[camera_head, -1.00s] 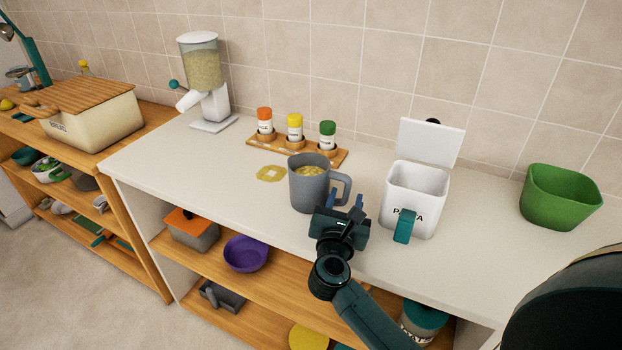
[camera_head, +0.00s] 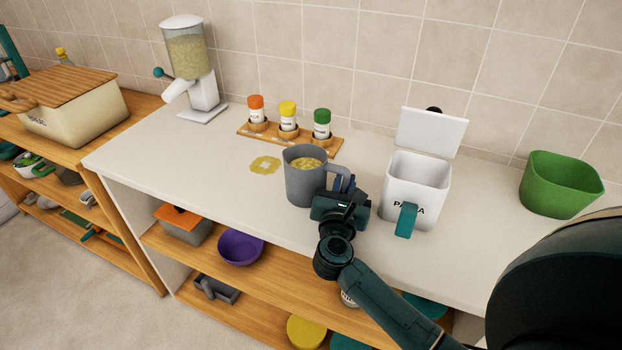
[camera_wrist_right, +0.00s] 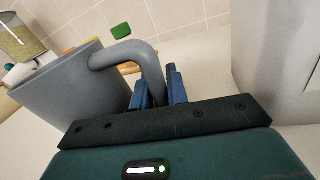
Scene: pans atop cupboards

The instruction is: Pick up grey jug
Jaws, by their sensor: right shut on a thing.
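The grey jug (camera_head: 302,184) is on the white counter in the head view, upright, with yellow contents at its top. Its handle is on the right side. My right gripper (camera_head: 348,192) is at the handle, in front and to the right of the jug. In the right wrist view the jug (camera_wrist_right: 75,85) fills the left part, and its curved handle (camera_wrist_right: 150,55) runs down between the blue fingers of my right gripper (camera_wrist_right: 158,90), which is shut on it. The jug's base is partly hidden there; I cannot tell whether it is clear of the counter. My left gripper is not in view.
A white pasta canister (camera_head: 418,185) with its lid raised stands close right of the gripper. A spice rack (camera_head: 290,138) is behind the jug, a yellow patch (camera_head: 265,165) to its left. A green container (camera_head: 561,185) is far right, a dispenser (camera_head: 190,70) back left.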

